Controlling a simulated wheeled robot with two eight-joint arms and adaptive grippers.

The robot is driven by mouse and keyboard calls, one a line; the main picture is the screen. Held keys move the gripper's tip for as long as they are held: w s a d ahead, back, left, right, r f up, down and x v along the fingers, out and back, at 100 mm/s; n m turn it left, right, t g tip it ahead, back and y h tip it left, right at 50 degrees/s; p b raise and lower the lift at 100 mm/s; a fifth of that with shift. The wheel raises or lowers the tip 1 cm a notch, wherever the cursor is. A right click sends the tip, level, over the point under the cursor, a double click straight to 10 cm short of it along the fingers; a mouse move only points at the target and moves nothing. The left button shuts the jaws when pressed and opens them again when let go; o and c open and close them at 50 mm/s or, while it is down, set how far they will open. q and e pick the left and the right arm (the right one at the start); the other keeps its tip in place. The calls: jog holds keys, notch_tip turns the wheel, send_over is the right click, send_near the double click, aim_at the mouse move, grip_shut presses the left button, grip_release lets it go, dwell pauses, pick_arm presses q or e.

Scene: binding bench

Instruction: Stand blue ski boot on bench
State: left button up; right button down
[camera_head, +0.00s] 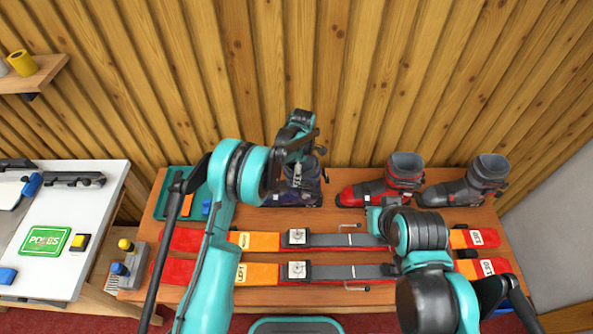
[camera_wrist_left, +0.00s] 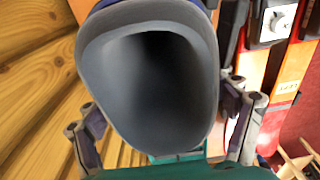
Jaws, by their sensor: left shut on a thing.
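The blue ski boot (camera_head: 306,192) is upright at the back of the bench (camera_head: 337,217), toe to the left. Whether its sole touches the bench I cannot tell. My left gripper (camera_head: 302,158) is above it and shut on its cuff. In the left wrist view the grey opening of the blue ski boot (camera_wrist_left: 150,85) fills the middle, with a finger on each side. My right arm is over the right part of the bench; its gripper (camera_head: 378,204) is mostly hidden, and its fingers cannot be made out.
A red boot (camera_head: 372,193) and a dark grey boot (camera_head: 456,192) stand to the right. Two red-and-orange skis (camera_head: 257,241) lie along the bench front. A green tray (camera_head: 163,204) is at the left end. A wooden wall rises behind.

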pick_arm(q)
jog(key=o, duration=1.7)
jog(key=shift+o, duration=0.2)
